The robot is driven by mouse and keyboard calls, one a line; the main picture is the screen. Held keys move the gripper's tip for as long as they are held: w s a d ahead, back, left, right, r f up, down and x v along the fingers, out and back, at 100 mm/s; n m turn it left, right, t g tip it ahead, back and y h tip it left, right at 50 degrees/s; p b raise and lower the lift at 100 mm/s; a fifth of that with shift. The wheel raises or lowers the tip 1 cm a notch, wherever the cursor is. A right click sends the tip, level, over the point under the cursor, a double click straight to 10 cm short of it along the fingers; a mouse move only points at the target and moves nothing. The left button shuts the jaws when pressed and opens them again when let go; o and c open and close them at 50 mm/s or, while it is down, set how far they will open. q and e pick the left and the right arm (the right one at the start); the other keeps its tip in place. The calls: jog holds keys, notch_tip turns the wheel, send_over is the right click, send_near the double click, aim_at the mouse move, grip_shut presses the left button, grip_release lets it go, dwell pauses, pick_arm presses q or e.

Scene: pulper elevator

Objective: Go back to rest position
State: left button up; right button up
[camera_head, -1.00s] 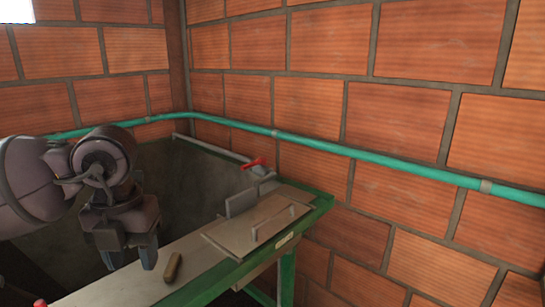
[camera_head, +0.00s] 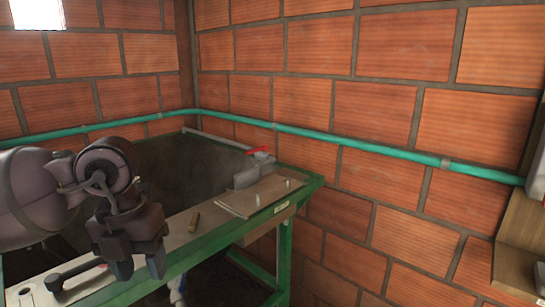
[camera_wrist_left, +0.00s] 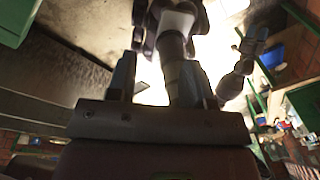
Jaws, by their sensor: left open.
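My left gripper (camera_head: 140,262) hangs at the left of the head view, fingers pointing down. It is open, with nothing between its fingers, in front of the green-framed bench (camera_head: 206,246). The left wrist view shows its two fingers (camera_wrist_left: 162,80) spread apart. In that view a dark arm that looks like my right one stands at the right, its end small and blurred. My right gripper does not show in the head view.
A dark tank (camera_head: 185,165) with a red handle (camera_head: 259,150) stands behind. A green pipe (camera_head: 330,143) runs along the brick walls. Wooden furniture (camera_head: 520,245) stands at the right edge.

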pick_arm(q)
jog(key=s+d+f+g+h, duration=0.2)
jog(key=d+h, duration=0.4)
jog(key=h, duration=0.1)
jog(key=s+d+f+g+h, duration=0.2)
jog(key=d+g+h, duration=0.1)
jog(key=d+h, duration=0.4)
jog(key=w+a+f+n+t+y, duration=0.25)
jog(key=a+f+n+t, duration=0.3)
jog(key=n+t, duration=0.7)
jog(key=w+a+f+n+t+y, duration=0.2)
jog(key=w+a+f+n+t, duration=0.3)
jog(key=n+t, duration=0.75)
jog(key=s+a+f+n+g+y, duration=0.4)
jog(key=s+f, duration=0.3)
jog(key=f, duration=0.5)
jog(key=s+a+f+n+g+y, duration=0.3)
jog(key=s+a+f+n+y, duration=0.2)
jog(key=f, duration=0.7)
jog(key=shift+s+a+n+g+y, duration=0.45)
jog(key=shift+s+y, duration=0.4)
jog(key=shift+s, duration=0.35)
jog(key=shift+a+r, duration=0.1)
jog(key=shift+a, duration=0.05)
jog(key=shift+c, duration=0.4)
